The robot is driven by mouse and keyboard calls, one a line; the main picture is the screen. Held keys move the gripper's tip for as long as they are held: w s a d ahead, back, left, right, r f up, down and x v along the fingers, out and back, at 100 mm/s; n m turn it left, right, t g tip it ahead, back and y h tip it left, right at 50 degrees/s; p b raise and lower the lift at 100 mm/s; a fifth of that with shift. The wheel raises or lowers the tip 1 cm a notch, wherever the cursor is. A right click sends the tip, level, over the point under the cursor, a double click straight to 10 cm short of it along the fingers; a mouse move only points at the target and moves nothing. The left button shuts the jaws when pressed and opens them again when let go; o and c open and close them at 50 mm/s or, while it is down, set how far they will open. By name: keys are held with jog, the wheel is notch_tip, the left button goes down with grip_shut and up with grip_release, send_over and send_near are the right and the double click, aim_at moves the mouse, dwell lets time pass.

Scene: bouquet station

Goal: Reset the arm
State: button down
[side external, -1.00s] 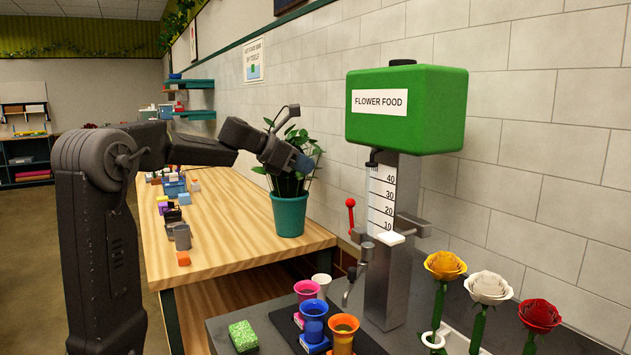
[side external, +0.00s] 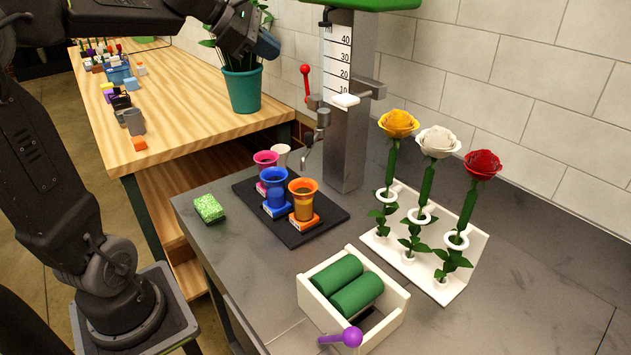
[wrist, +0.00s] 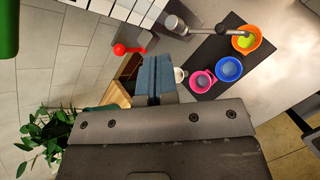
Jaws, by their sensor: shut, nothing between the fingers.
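My gripper (side external: 266,44) is at the top of the side view, in front of the potted plant and left of the flower food dispenser. Its fingers (wrist: 155,80) are together and empty in the wrist view. My arm is raised and reaches out over the area between the wooden bench and the grey counter. The gripper touches nothing that I can see.
The dispenser column (side external: 348,110) with a red-knobbed lever (side external: 306,82) stands right of my gripper. Pink (side external: 265,160), blue (side external: 275,188) and orange (side external: 303,200) vases stand on a black mat (side external: 328,226). Three roses stand in a white rack (side external: 462,285). A white box (side external: 385,325) holds green rolls.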

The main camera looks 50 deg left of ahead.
jog(key=s+d+f+m+g, duration=0.1)
jog(key=s+d+f+m, duration=0.15)
jog(key=d+m, duration=0.25)
jog(key=s+d+f+m+g, duration=0.1)
jog(key=s+d+f+m, duration=0.1)
jog(key=s+d+m, duration=0.3)
jog(key=s+d+f+m+g+y, duration=0.1)
jog(key=s+d+f+m, duration=0.2)
jog(key=s+f+m, duration=0.2)
jog(key=s+d+f+m+g+y, duration=0.1)
jog(key=s+d+f+m, duration=0.3)
jog(key=m, duration=0.7)
jog(key=shift+s+f+y, duration=0.4)
jog(key=shift+s, duration=0.8)
